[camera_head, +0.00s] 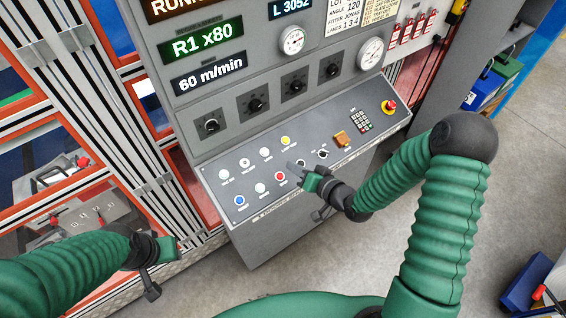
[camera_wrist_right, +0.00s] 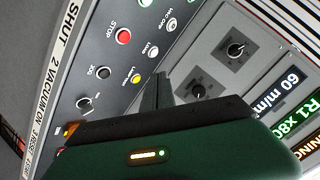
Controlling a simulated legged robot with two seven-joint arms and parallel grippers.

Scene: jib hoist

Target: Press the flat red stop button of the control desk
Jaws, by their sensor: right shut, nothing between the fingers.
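The flat red stop button (camera_head: 280,176) sits in the lower row of the sloping control desk (camera_head: 335,150). In the right wrist view it is the red disc (camera_wrist_right: 124,36) beside the word STOP. My right gripper (camera_head: 292,165) is shut and empty over the desk, just right of and above the red button in the head view. In the right wrist view its fingertips (camera_wrist_right: 160,76) point at the panel near the yellow button, apart from the red one. Whether they touch the panel is unclear. My left gripper (camera_head: 152,272) hangs at lower left, away from the desk; its jaw state is unclear.
A yellow button (camera_head: 285,140), several pale buttons and a blue button (camera_head: 239,200) surround the red one. A red mushroom button (camera_head: 389,106) on yellow stands at the desk's right end. Black knobs and lit displays (camera_head: 208,45) rise behind. Floor is clear in front.

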